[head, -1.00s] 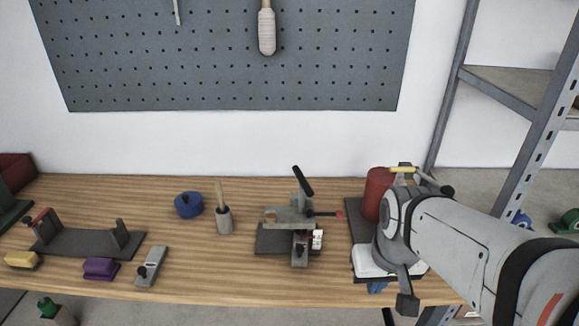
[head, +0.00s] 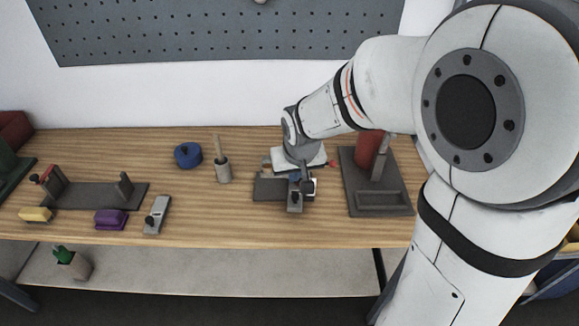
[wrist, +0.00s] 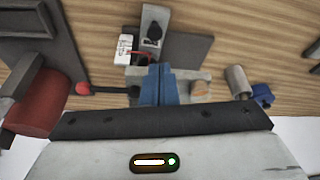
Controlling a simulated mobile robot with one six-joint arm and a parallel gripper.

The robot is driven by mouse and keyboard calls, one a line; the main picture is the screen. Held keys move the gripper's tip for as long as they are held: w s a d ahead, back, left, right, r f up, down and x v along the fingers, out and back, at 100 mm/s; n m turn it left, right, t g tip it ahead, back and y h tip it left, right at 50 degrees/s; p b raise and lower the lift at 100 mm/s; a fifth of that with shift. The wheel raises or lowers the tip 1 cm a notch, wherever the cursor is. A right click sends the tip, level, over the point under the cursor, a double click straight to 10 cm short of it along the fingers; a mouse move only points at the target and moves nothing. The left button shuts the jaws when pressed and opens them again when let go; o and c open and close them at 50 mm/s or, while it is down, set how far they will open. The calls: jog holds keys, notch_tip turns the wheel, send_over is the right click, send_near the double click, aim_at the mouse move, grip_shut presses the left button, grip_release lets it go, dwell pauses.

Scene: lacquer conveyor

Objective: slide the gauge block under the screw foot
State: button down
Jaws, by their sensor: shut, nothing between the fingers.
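My gripper (wrist: 158,88), with blue fingers, is shut and empty, pointing down over the grey clamp fixture (wrist: 198,80). In the head view my gripper (head: 296,176) hides most of that fixture. A grey slotted piece with a black knob (wrist: 154,22) lies on the fixture's dark base (wrist: 192,48), just ahead of my fingertips; it also shows in the head view (head: 294,203). A small white block with red and dark marks (wrist: 124,48) sits beside it. I cannot tell which piece is the gauge block. The screw foot is not clearly visible, and fingertip contact is unclear.
A red-tipped rod (wrist: 84,89) sticks out of the fixture. A dark tray (head: 378,201) with a red cylinder (head: 367,150) stands to the right. A cup (head: 223,172) and blue pot (head: 187,155) stand left. Bare wood lies in front of the fixture.

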aim_at(293, 195)
jog(key=x, duration=0.7)
jog(key=shift+w+f+p, duration=0.1)
jog(key=shift+f+p, duration=0.2)
jog(key=shift+s+d+f+b, duration=0.1)
jog(key=shift+s+f+b, duration=0.05)
jog(key=shift+s+b, duration=0.2)
jog(key=shift+s+d+b, duration=0.1)
jog(key=shift+s+b, duration=0.35)
jog(key=shift+s, duration=0.1)
jog(key=shift+r, duration=0.2)
